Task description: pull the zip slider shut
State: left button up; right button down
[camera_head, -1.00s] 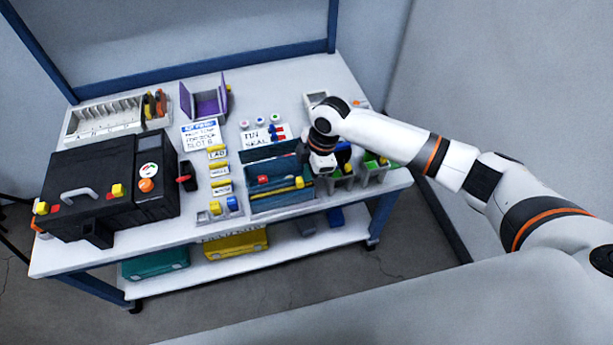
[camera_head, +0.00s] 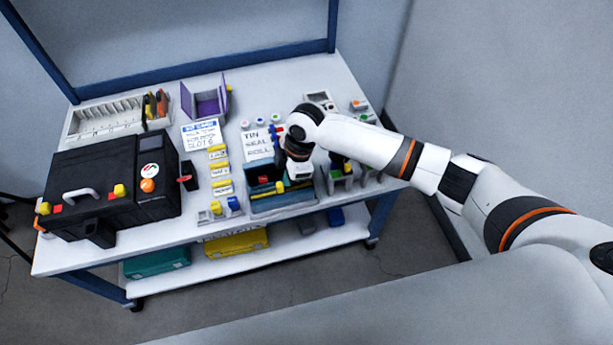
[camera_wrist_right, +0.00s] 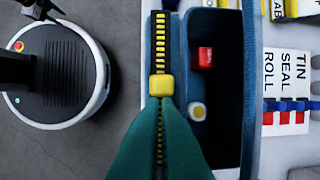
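A blue pouch (camera_head: 284,204) with an open dark inside stands at the table's front edge. Its rim (camera_wrist_right: 248,100) shows in the right wrist view. A yellow zip slider (camera_head: 279,187) sits on the near rim. In the right wrist view the slider (camera_wrist_right: 161,85) is on a row of yellow zip teeth (camera_wrist_right: 160,40) that runs up from it. My right gripper (camera_head: 297,178) is over the pouch. Its teal fingers (camera_wrist_right: 160,104) meet close at the slider and look shut on it; the exact contact is hidden. My left gripper is out of view.
A red block (camera_wrist_right: 205,57) and a yellow-and-white piece (camera_wrist_right: 197,112) are inside the pouch. A tin seal roll card (camera_head: 257,144) lies behind it. Yellow-marked holders (camera_head: 221,172) stand to the left, grey bins (camera_head: 341,178) to the right. A black case (camera_head: 92,185) fills the table's left.

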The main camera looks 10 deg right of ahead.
aim_at(271, 194)
jog(key=shift+s+a+f, duration=0.15)
jog(key=shift+a+f, duration=0.3)
jog(key=shift+a, duration=0.3)
jog(key=shift+s+a+f, duration=0.2)
jog(key=shift+a+f, duration=0.3)
jog(key=shift+a, duration=0.25)
jog(key=shift+s+a+f, duration=0.15)
jog(key=shift+a+f, duration=0.3)
jog(key=shift+a, duration=0.3)
jog(key=shift+w+a+f+h, duration=0.1)
jog(key=shift+w+h, duration=0.1)
jog(key=shift+h, duration=0.1)
jog(key=shift+w+f, duration=0.1)
jog(key=shift+w, duration=0.1)
jog(key=shift+r, duration=0.2)
jog(key=shift+w+r+p, duration=0.1)
jog(key=shift+p, duration=0.45)
jog(key=shift+w+p, duration=0.15)
jog(key=shift+p, duration=0.15)
notch_tip(271, 194, up, 7)
jog(key=p, duration=0.7)
